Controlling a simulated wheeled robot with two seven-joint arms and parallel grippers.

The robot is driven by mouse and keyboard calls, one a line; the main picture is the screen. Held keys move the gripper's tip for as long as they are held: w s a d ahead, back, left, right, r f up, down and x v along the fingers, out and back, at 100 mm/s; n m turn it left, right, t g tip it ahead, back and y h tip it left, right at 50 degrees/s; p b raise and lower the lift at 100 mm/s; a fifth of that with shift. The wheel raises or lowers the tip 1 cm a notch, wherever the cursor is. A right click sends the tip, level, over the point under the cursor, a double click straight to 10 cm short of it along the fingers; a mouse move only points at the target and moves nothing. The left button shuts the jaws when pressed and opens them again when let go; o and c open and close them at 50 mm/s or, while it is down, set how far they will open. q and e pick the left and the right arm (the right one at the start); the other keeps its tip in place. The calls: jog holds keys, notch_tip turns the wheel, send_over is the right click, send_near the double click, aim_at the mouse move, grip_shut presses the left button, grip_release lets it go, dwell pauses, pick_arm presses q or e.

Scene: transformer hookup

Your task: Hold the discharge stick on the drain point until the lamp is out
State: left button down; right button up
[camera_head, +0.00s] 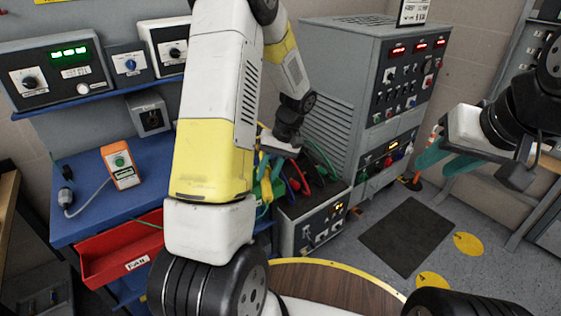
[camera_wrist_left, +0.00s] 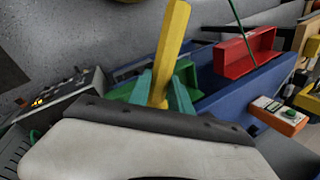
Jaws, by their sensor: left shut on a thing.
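My left gripper (camera_wrist_left: 162,90) is shut on a yellow stick (camera_wrist_left: 172,45), which stands up between its teal fingers in the left wrist view. In the head view, my left arm crosses the middle and its gripper hangs by the grey unit; the fingertips are mostly hidden. The grey unit (camera_head: 318,235) has small amber lights lit on its front, also seen in the wrist view (camera_wrist_left: 62,95). Red and green leads run at its top. I cannot tell which part is the drain point, or whether the stick touches it. My right gripper (camera_head: 444,160) is open and empty at the right.
A grey cabinet (camera_head: 343,75) with red displays stands behind the unit. A blue bench (camera_head: 85,205) at left carries an orange handheld box (camera_head: 121,167); a red bin (camera_head: 110,250) hangs at its front. A dark mat (camera_head: 408,237) lies on open floor.

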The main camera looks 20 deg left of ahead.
aim_at(269, 187)
pick_arm(q)
jog(key=shift+w+a, duration=0.15)
jog(key=shift+w, duration=0.2)
dwell(0.3)
dwell(1.3)
jog(key=shift+s+d+r, duration=0.1)
jog(key=shift+s+d, duration=0.35)
jog(key=shift+s, duration=0.65)
jog(key=shift+s+d+r, duration=0.1)
jog(key=shift+s+d, duration=0.4)
jog(key=shift+s, duration=0.55)
jog(key=shift+s+d+r, duration=0.1)
jog(key=shift+s+d, duration=0.35)
jog(key=shift+s, duration=0.65)
